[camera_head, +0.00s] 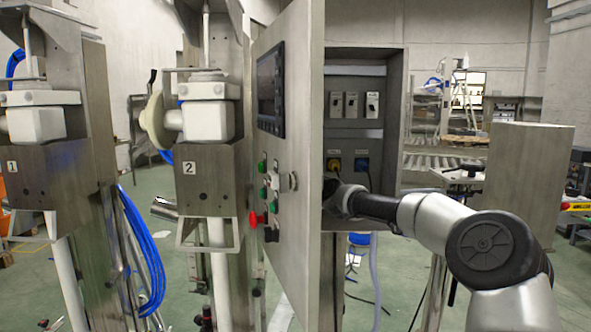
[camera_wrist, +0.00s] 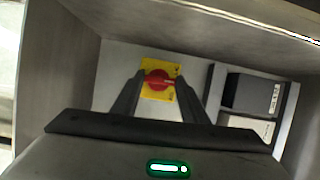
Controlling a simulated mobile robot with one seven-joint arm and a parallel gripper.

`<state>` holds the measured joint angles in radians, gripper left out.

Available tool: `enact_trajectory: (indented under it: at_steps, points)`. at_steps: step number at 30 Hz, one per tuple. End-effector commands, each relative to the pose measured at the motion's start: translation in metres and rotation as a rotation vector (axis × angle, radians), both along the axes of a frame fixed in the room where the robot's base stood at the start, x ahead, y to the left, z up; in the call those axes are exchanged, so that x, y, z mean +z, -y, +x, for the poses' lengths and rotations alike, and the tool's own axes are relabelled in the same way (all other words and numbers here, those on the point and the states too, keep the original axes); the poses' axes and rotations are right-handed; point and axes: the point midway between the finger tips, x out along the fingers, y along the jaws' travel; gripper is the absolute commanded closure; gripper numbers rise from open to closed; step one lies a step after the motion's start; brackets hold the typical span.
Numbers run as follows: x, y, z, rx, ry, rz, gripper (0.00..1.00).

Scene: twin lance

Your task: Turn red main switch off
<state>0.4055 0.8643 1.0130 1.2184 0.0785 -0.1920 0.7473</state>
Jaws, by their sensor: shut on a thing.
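The red main switch (camera_wrist: 157,80) is a red knob on a yellow plate, on the back wall inside the metal cabinet. In the wrist view its handle looks roughly crosswise, with a slight tilt. The two dark fingers of my gripper (camera_wrist: 160,76) stand on either side of the knob, and my gripper is shut on it. In the head view my arm reaches into the open cabinet (camera_head: 396,115) from the right. The cabinet door hides part of my wrist and the fingers there.
The open cabinet door (camera_head: 303,210) stands in front of my wrist, with buttons and a display on it. Grey modules (camera_head: 352,104) and a yellow and a blue fitting (camera_head: 362,165) sit inside the cabinet. Cabinet walls lie close around my gripper.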

Motion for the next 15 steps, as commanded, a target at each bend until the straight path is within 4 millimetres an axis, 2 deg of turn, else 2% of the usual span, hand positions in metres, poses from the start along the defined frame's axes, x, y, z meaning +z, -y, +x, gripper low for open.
enact_trajectory:
  at_steps: [1,15]
  points:
    - [0.0072,-0.0020,-0.0007,0.002,0.001,-0.049,0.83]
    - [0.0107,-0.0041,-0.0005,0.002,0.002,-0.477,0.83]
